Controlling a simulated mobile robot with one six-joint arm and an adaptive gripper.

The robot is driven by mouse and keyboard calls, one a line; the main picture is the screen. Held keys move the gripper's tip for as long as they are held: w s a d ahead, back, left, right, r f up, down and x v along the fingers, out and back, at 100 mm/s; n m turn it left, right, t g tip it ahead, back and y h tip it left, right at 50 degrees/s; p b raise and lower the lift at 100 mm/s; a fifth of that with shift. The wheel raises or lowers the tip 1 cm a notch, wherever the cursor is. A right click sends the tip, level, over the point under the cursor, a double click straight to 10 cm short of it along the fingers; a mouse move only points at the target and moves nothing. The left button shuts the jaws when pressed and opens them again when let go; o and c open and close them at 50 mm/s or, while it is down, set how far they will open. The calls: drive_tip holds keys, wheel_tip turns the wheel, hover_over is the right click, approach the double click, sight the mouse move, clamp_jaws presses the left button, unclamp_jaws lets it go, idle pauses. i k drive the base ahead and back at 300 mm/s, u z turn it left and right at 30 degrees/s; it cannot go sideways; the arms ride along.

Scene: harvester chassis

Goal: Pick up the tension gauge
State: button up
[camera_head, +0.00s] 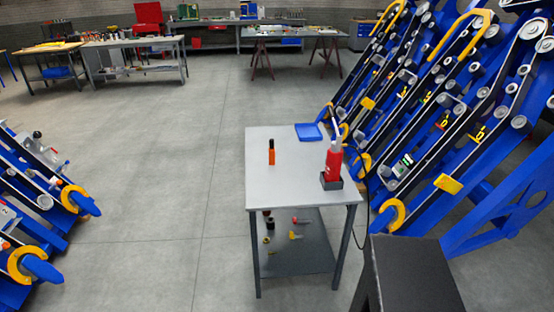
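A small upright orange object with a black top (271,152) stands on the left part of a light grey table (290,187). It may be the tension gauge, but it is too small to be sure. A red bottle-like object (333,162) with a pale top stands in a dark holder (331,181) at the table's right side. My gripper is not in this view.
A blue tray (309,132) lies at the table's back right. The lower shelf (290,256) holds several small items. Blue belt machines (420,120) stand close on the right, others (38,200) on the left. The floor (160,180) left of the table is clear.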

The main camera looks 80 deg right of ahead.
sight(272, 152)
drive_tip(key=k, duration=1.3)
drive_tip(key=u, duration=1.25)
drive_tip(key=k, duration=0.1)
drive_tip(key=z, duration=3.65)
drive_tip(key=i, duration=0.55)
